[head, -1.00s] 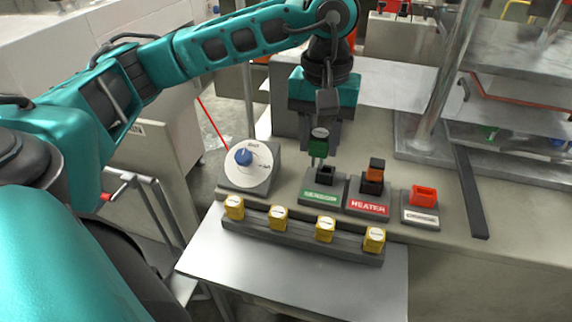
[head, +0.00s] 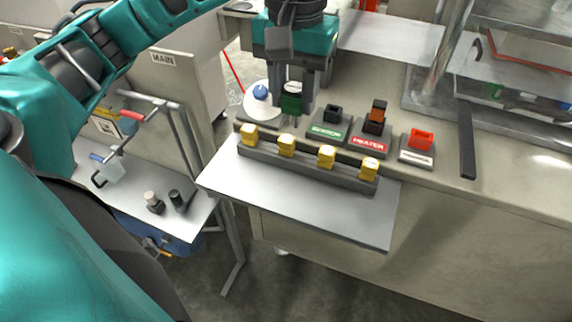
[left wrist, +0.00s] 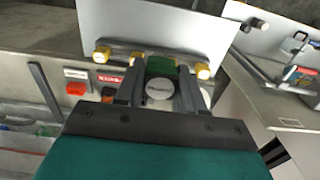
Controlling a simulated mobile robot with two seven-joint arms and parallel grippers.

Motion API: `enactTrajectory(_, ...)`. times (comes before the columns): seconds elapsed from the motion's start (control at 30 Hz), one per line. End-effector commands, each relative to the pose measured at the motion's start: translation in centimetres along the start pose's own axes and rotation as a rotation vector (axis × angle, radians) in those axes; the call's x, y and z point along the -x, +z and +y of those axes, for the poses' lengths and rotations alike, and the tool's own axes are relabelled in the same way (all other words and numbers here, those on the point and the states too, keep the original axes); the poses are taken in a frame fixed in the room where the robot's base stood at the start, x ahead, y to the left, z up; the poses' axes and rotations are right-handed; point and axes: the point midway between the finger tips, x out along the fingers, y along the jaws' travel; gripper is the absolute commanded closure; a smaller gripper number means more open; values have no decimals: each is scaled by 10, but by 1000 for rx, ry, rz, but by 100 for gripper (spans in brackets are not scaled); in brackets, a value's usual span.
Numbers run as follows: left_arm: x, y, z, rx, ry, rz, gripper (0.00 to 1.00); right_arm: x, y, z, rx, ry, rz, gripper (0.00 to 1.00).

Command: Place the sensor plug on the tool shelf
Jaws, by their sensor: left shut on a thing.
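My left gripper (head: 291,108) is shut on the sensor plug (head: 291,101), a green plug with a pale round cap. It holds the plug upright in front of the dial, left of the green-labelled sensor socket (head: 328,126), which stands empty. In the left wrist view the cap and the green body (left wrist: 162,66) show between the fingers. My right gripper is not in view.
A rail with several yellow blocks (head: 286,145) stands on the metal ledge (head: 300,203) below the plug. The heater socket (head: 370,138) holds an orange-brown plug. A red connector (head: 420,139) sits farther right. A trolley handle (head: 150,97) rises beside the low shelf.

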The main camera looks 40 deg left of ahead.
Motion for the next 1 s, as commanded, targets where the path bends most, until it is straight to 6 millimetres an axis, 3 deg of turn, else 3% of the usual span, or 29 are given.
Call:
enactTrajectory(0.17,-16,2,0,-7,-1,-5,93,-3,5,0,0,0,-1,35)
enactTrajectory(0.7,-136,2,0,-4,-2,-5,93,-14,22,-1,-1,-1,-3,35)
enactTrajectory(1.0,-166,1,0,-5,-2,-3,93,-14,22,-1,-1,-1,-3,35)
